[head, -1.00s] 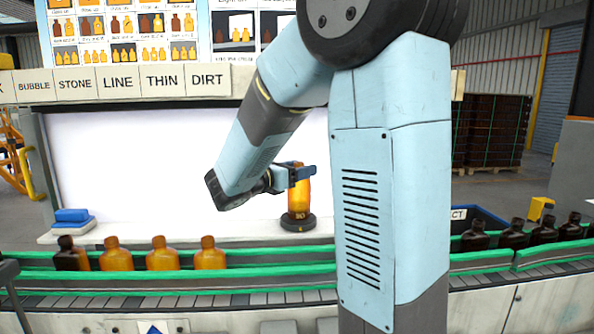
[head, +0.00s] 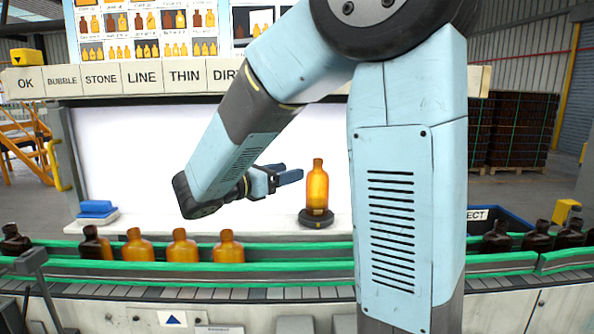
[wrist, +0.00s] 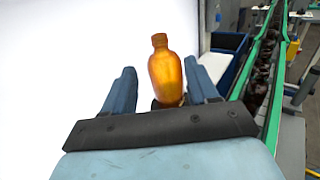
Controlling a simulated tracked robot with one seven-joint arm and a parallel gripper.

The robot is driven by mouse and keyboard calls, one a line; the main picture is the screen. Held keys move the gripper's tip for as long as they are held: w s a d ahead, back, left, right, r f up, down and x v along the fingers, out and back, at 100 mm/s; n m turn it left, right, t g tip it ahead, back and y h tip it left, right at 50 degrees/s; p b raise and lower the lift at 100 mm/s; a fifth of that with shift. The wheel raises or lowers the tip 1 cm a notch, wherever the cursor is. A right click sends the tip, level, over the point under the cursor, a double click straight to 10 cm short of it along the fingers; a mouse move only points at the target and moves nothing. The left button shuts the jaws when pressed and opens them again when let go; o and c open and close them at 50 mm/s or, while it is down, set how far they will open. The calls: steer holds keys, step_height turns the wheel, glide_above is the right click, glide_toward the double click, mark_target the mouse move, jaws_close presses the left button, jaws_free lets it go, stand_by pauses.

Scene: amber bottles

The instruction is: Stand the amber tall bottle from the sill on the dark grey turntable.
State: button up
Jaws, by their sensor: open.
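The amber tall bottle (head: 317,186) stands upright on the dark grey turntable (head: 316,222), in front of the white panel. It also shows in the wrist view (wrist: 166,76), beyond my open fingers. My gripper (head: 291,174) is open and empty, to the left of the bottle and apart from it. In the wrist view my gripper (wrist: 163,88) has its two blue fingers spread wide. Only a dark bit of the turntable shows there, beneath the bottle.
A conveyor with green rails (head: 290,249) runs along the front, carrying several amber and dark bottles. A blue pad (head: 97,208) lies on the sill at left. A blue reject bin (head: 500,218) stands at right. The sill between pad and turntable is clear.

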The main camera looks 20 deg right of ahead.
steer(key=s+d+f+m+g+y, duration=0.25)
steer(key=s+m+y, duration=0.2)
steer(key=s, duration=0.25)
steer(key=s+d+f+m+g+y, duration=0.2)
steer(key=s+f+m+y, duration=0.1)
steer(key=s+m, duration=0.25)
steer(key=s+a+m+t+y, duration=0.5)
steer(key=s+a+m+y, duration=0.2)
steer(key=m+y, duration=0.3)
steer(key=shift+s+m, duration=0.15)
steer(key=shift+m, duration=0.45)
stand_by(1.9)
